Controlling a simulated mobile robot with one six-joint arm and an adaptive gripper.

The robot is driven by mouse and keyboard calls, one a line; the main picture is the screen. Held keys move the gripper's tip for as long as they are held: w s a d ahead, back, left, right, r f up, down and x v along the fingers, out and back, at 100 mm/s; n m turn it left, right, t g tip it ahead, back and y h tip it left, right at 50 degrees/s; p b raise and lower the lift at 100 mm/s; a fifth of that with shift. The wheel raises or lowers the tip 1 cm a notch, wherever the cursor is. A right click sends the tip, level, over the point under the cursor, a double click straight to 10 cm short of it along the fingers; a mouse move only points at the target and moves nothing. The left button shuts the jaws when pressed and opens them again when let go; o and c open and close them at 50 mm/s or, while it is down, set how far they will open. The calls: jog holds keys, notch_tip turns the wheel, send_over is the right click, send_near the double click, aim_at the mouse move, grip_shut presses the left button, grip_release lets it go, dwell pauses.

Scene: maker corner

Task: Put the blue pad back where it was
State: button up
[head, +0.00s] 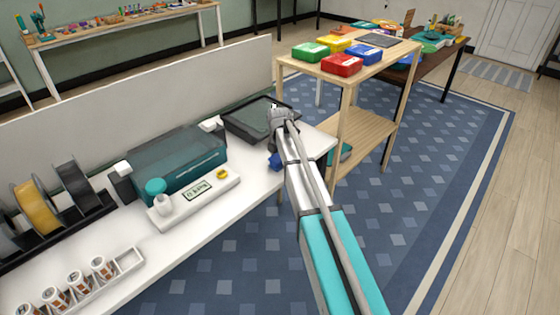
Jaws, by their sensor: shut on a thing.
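My arm reaches from the bottom right over the right end of the white bench (225,215). My gripper (279,117) is at its far end, beside the black tray (240,127). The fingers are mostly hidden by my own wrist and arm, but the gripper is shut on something. A small part of the blue pad (274,161) shows just left of my arm, low over the bench end. The rest of it is hidden, and I cannot tell whether it touches the bench. Another blue box (362,51) lies on the wooden shelf unit.
The wooden shelf unit (375,70) holds green (310,51), yellow (334,43) and red (342,65) boxes and a dark flat panel. A teal machine (178,163), a white strip with a display, spools and a rack of small jars stand on the bench. Open carpet lies to the right.

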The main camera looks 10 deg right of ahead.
jog(key=o, duration=0.9)
jog(key=shift+o, duration=0.2)
jog(key=shift+r, duration=0.2)
jog(key=shift+r+p, duration=4.85)
jog(key=shift+p, duration=0.2)
jog(key=shift+s, duration=0.1)
